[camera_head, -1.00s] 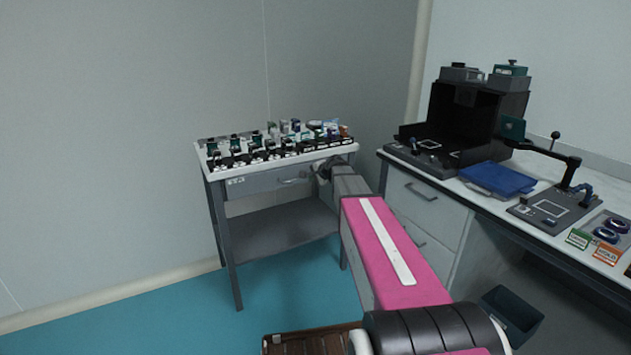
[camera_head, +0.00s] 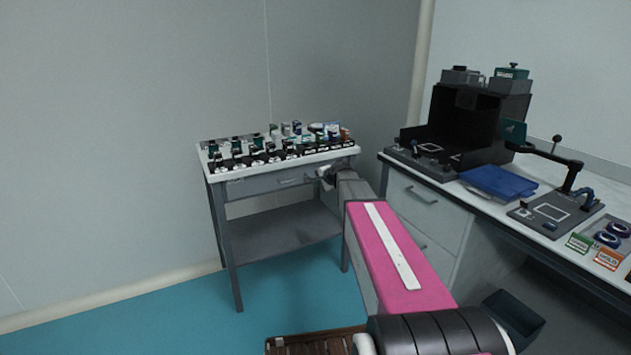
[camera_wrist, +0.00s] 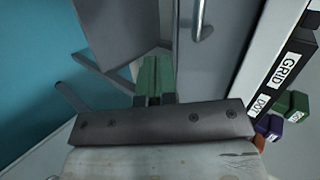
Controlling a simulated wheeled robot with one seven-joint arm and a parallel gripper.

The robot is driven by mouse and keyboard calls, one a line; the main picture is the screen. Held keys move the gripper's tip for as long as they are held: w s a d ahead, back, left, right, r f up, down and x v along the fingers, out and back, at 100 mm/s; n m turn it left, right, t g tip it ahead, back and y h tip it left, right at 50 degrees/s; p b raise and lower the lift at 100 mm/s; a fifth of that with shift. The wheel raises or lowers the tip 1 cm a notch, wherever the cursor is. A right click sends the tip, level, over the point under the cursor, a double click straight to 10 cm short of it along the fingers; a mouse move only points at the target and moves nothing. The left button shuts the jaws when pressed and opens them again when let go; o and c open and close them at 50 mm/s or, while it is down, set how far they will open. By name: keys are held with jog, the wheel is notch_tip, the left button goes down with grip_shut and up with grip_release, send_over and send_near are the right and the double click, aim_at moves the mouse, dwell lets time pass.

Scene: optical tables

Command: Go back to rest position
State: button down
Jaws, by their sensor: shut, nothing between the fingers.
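My gripper (camera_wrist: 155,75) shows in the wrist view as two green fingers close together, with nothing between them. In the head view, my pink arm reaches away from me toward the small side table (camera_head: 232,182). The arm's far end is near that table's front right corner, and the fingers are too small to tell there.
The side table carries several small dark holders (camera_head: 260,155). A workbench (camera_head: 440,205) with a black enclosure (camera_head: 475,120) stands right. A dark bin (camera_head: 513,313) is below; blue floor (camera_head: 190,320) is clear at left.

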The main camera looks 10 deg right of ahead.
jog(key=v, duration=0.9)
jog(key=s+a+f+n+g+h, duration=0.1)
jog(key=s+f+n+g, duration=0.2)
jog(key=s+f, duration=0.3)
jog(key=s+a+f+n+g+h, duration=0.1)
jog(key=s+f+n, duration=0.4)
jog(key=s, duration=0.8)
jog(key=s+a+f+n+g+h, duration=0.2)
jog(key=s+f+n+g+h, duration=0.1)
jog(key=s+f, duration=0.6)
jog(key=shift+s+n+g, duration=0.3)
jog(key=shift+n+g, duration=0.2)
jog(key=shift+g, duration=0.6)
